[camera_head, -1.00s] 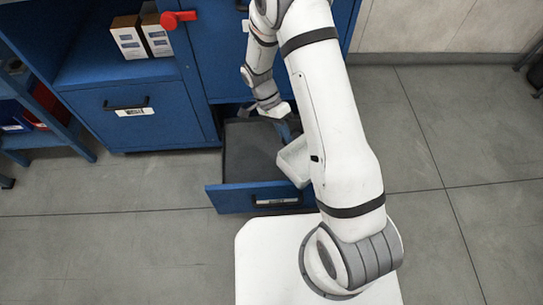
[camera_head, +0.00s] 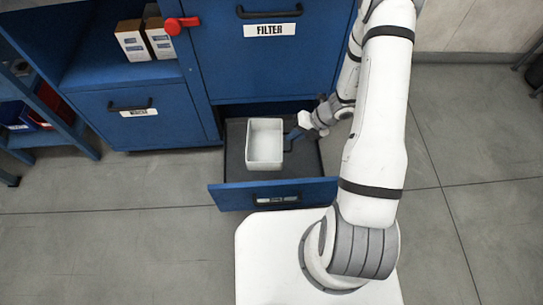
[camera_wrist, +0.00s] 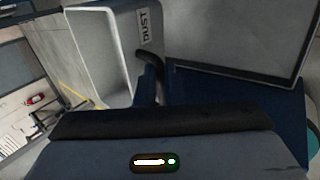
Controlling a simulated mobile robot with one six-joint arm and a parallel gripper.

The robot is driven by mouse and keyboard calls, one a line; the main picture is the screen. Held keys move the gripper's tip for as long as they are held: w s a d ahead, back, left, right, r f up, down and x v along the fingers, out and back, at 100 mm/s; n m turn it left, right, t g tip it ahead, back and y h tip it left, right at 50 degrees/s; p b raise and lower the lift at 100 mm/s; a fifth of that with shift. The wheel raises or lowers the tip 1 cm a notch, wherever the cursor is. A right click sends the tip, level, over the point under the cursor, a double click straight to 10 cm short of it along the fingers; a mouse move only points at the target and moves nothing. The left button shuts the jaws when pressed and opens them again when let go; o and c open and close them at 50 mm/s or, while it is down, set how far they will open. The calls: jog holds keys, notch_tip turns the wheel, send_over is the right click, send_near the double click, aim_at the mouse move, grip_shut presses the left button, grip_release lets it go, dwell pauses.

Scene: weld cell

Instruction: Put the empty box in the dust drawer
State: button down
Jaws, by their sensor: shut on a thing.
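The empty box (camera_head: 265,145) is a pale, open-topped rectangular bin, upright and over the inside of the open lower drawer (camera_head: 234,165). I cannot tell whether it touches the drawer floor. In the wrist view the box (camera_wrist: 100,50) carries a DUST label on its wall. The drawer has a blue front and a dark grey floor.
Above is a closed blue FILTER door (camera_head: 270,60). To the left are another closed drawer (camera_head: 135,115), a red handle (camera_head: 180,24) and small cartons (camera_head: 145,40) on a shelf. A blue rack (camera_head: 40,115) stands far left.

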notch_tip(320, 180, down, 13)
jog(key=d+m+t+b, duration=0.2)
jog(key=d+m+b, duration=0.1)
jog(key=b, duration=0.8)
send_over(296, 171)
notch_tip(296, 171, down, 9)
jog(key=shift+s+d+f, duration=0.1)
jog(key=shift+f, duration=0.1)
jog(key=shift+r+p, duration=0.1)
jog(key=shift+p, duration=0.2)
jog(key=c, duration=1.5)
grip_release()
